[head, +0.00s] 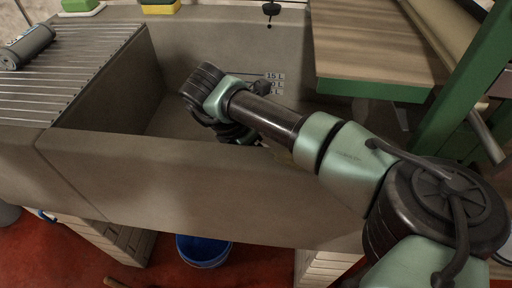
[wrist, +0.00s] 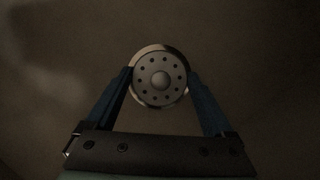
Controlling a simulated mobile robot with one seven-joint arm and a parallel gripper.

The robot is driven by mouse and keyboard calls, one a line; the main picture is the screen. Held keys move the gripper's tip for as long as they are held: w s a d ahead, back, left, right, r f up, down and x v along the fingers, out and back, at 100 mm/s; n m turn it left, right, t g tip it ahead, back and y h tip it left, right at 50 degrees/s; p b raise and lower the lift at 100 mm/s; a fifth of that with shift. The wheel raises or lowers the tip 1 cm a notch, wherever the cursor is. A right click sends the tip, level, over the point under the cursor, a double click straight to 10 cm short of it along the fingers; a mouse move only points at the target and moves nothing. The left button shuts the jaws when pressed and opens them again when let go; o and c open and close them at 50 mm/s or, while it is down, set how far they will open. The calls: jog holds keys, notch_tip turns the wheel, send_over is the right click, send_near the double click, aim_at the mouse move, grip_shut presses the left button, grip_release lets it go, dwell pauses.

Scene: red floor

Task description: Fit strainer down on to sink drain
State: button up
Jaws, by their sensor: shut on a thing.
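The strainer (wrist: 160,80) is a round grey metal disc with a ring of small holes and a raised knob in the middle. In the wrist view it sits between the two blue fingers of my gripper (wrist: 160,83), which is shut on it. In the head view my arm reaches down into the grey sink (head: 165,180); my gripper's fingers, the strainer and the drain are hidden behind the arm and the sink's front wall.
A ribbed drainboard (head: 75,75) with a grey cylinder (head: 28,47) lies left of the basin. A wooden board with a green edge (head: 370,88) stands at the right. A yellow sponge (head: 160,8) lies on the back rim. A blue bucket (head: 203,250) is on the red floor.

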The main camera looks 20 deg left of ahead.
jog(key=shift+f, duration=0.4)
jog(key=o, duration=1.1)
jog(key=p+v, duration=0.2)
jog(key=v, duration=1.1)
jog(key=shift+p, duration=0.4)
